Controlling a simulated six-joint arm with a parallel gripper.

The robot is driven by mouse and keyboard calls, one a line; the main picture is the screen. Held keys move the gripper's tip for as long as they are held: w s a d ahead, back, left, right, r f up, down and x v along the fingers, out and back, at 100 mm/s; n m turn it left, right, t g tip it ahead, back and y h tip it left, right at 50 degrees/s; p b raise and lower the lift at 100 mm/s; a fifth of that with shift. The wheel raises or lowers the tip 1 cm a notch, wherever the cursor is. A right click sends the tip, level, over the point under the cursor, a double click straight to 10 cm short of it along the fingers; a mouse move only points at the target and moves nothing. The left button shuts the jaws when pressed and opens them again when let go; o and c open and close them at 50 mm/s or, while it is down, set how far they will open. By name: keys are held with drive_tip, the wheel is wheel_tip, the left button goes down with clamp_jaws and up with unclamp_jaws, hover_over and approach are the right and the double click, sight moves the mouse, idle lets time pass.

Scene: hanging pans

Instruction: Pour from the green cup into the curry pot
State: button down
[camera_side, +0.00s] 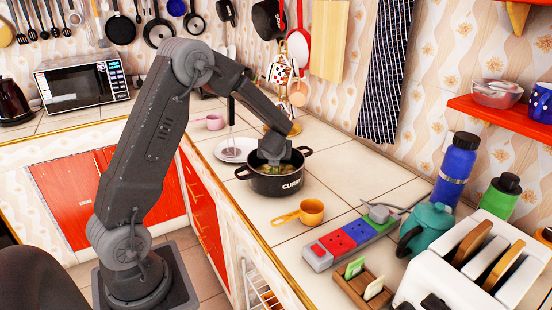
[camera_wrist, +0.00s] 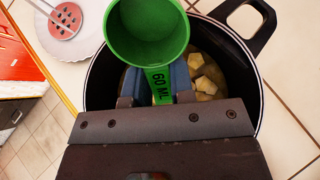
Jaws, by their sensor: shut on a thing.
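The curry pot (camera_side: 278,187) is a black two-handled pot lettered "CURRY" on the counter, in the side view. In the wrist view its dark wall and rim (camera_wrist: 254,85) surround pale chunks (camera_wrist: 204,82) in a brownish liquid. The green cup (camera_wrist: 148,30) has a handle marked "60 ML". My gripper (camera_wrist: 157,88) is shut on that handle and holds the cup over the pot. The inside of the cup faces the wrist camera and looks plain green, with no contents that I can make out. In the side view my gripper (camera_side: 272,150) is right above the pot and the cup is mostly hidden.
A white plate (camera_side: 228,152) with a utensil lies left of the pot. A yellow-orange measuring cup (camera_side: 306,212) stands in front. A coloured block tray (camera_side: 350,238), a teal teapot (camera_side: 425,228) and a white toaster (camera_side: 470,262) are at the right. Pans and utensils hang behind.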

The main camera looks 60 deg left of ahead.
drive_tip(key=shift+r+g+h, duration=0.2)
drive_tip(key=shift+g+h, duration=0.2)
drive_tip(key=shift+h, duration=0.2)
drive_tip(key=shift+r+g+h, duration=0.4)
drive_tip(key=shift+r+h, duration=0.2)
drive_tip(key=shift+r, duration=0.15)
drive_tip(key=shift+w+a+r+g+h, duration=0.1)
drive_tip(key=shift+w+a+g+h, duration=0.4)
drive_tip(key=shift+a+g+h, duration=0.25)
drive_tip(key=shift+w+a+r+g+h, duration=0.15)
drive_tip(key=shift+w+a+r+h, duration=0.1)
drive_tip(key=shift+r+h, duration=0.2)
drive_tip(key=shift+w+a+r+g+h, duration=0.1)
drive_tip(key=shift+w+a+r+h, duration=0.15)
drive_tip(key=shift+r, duration=0.2)
drive_tip(key=shift+w+a+g+h, duration=0.35)
drive_tip(key=shift+a+g+h, duration=0.25)
drive_tip(key=shift+h, duration=0.25)
drive_tip(key=shift+w+a+f+g+h, duration=0.5)
drive_tip(key=shift+a+g+h, duration=0.1)
drive_tip(key=shift+h, duration=0.2)
